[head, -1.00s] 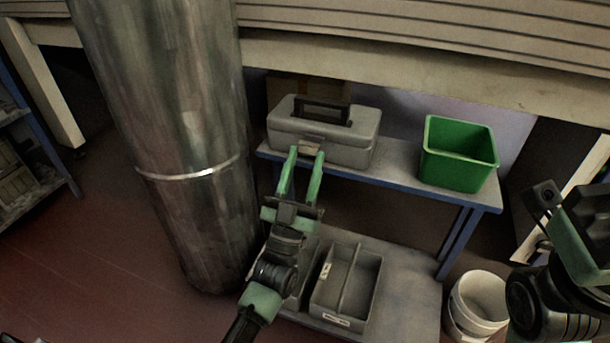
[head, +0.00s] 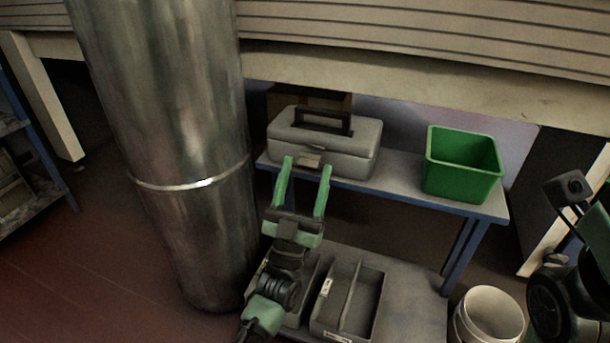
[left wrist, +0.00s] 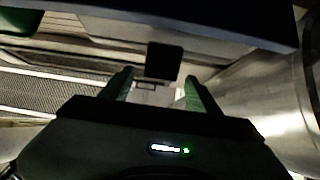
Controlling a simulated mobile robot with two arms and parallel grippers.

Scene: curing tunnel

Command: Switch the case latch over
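The grey case (head: 352,156) stands closed on the bench, its black handle on top. Its small tan latch (head: 309,160) is on the front face, below the lid edge. I cannot tell which way the latch is set. My left gripper (head: 307,166) is open and empty, its two green fingers pointing at the case front, one on each side of the latch in the head view. In the left wrist view the open fingers (left wrist: 160,88) flank a dark square piece that I cannot name surely. Contact cannot be seen. Of my right arm only a part shows at the right edge; its fingers are out of view.
A green bin (head: 462,186) stands on the bench (head: 402,180), right of the case. A large metal pipe (head: 170,130) rises close to the left of my left arm. A grey divided tray (head: 372,300) lies on the lower shelf. A white bucket (head: 488,316) stands at lower right.

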